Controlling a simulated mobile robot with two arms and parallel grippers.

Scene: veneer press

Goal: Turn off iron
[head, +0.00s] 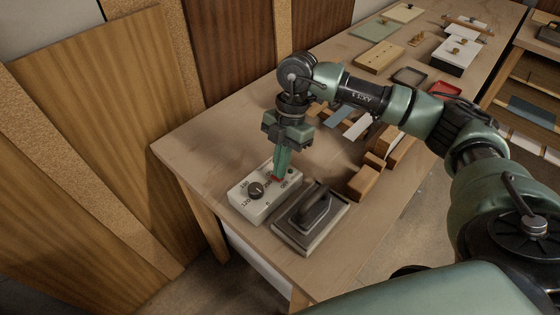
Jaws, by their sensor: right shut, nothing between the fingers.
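The iron (312,213) is dark grey with a raised handle and rests on its plate near the table's front left. Left of it sits a white control box (263,212) with a black dial (256,190) and printed numbers. A small red part (275,180) shows on the box at the fingertips. My right gripper (280,174) points down over the far right part of the box, shut and empty. Its tips are at or just above the red part; I cannot tell if they touch. They partly cover the box's top there. My left gripper is out of view.
Wooden blocks (365,182) lie right of the iron. Sample strips (357,127), a red tray (444,88) and other small boards lie farther back on the wooden table (203,146). The table's left corner is clear.

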